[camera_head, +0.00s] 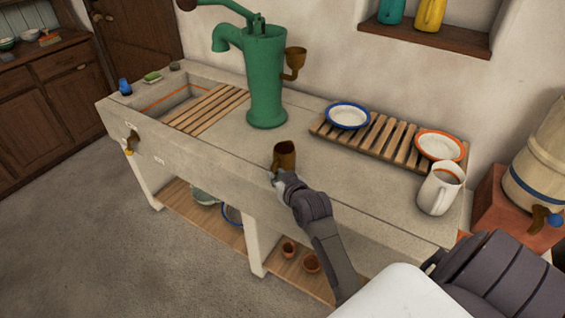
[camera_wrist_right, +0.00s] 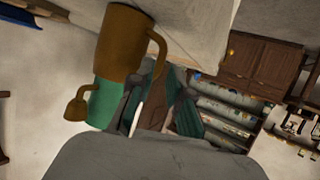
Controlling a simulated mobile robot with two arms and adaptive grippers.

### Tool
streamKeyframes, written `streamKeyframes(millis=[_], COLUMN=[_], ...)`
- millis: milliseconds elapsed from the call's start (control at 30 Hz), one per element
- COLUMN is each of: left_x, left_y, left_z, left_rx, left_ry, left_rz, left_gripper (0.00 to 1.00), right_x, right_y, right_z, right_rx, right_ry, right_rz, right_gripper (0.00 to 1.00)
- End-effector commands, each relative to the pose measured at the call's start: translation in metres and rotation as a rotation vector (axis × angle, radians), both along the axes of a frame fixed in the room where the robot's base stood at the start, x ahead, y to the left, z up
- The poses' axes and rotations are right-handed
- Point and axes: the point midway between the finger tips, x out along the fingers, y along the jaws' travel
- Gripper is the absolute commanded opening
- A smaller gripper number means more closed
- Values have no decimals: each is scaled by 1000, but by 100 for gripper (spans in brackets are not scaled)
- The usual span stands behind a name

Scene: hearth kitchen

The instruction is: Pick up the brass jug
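The brass jug (camera_head: 285,156) is a small brown jug standing upright near the front edge of the stone counter. In the right wrist view the jug (camera_wrist_right: 122,42) is large, with its handle (camera_wrist_right: 158,52) towards the fingers. My right gripper (camera_head: 281,181) is at the near side of the jug, low by the counter edge. In the wrist view its fingers (camera_wrist_right: 157,86) stand apart, with the handle's end in front of the gap. I cannot tell whether they touch it. My left gripper is not in view.
The green pump (camera_head: 266,80) stands behind the jug. A slatted rack (camera_head: 378,135) holds a blue-rimmed plate (camera_head: 347,115) and an orange-rimmed plate (camera_head: 439,145). A white jug (camera_head: 440,190) stands at the right. The basin with a wooden grate (camera_head: 207,108) is at the left. Bare counter surrounds the jug.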

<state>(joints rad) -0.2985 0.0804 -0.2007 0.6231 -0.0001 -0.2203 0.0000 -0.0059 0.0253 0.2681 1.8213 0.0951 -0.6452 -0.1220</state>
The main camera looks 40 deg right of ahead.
Motion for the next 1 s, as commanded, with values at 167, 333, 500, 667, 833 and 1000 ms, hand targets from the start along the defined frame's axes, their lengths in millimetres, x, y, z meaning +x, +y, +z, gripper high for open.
streamKeyframes(millis=[167,333,500,667,833,1000], left_x=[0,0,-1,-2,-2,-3], left_y=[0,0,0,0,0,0], left_z=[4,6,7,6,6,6], left_rx=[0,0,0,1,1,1], left_ry=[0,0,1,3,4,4], left_rz=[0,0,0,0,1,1], left_gripper=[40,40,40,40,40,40], right_x=[16,36,46,46,46,46], right_y=[-4,-9,-11,-11,-11,-11], right_z=[-6,-16,-21,-21,-21,-21], right_rx=[0,1,0,0,0,0], right_ry=[0,0,0,0,0,0], right_rz=[0,0,0,0,0,0], right_gripper=[18,18,18,18,0,0])
